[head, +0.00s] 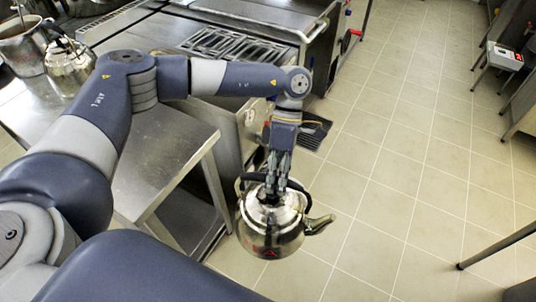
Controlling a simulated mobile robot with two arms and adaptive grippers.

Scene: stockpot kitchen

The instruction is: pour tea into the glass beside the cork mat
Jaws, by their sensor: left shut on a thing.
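A shiny steel kettle (270,225) with a dark handle hangs in the air above the tiled floor, its spout pointing right and its body about upright. My left gripper (275,187) is shut on the kettle's handle from above; the fingers hide part of the handle and lid. I do not see a glass or a cork mat in this view. My right gripper is not in view.
A steel counter (165,165) stands left of the kettle. A second kettle (70,65) and a large pot (25,45) are on it at the upper left. A stove with grates (235,47) is behind. A scale (504,56) is at far right. The tiled floor (400,150) is open.

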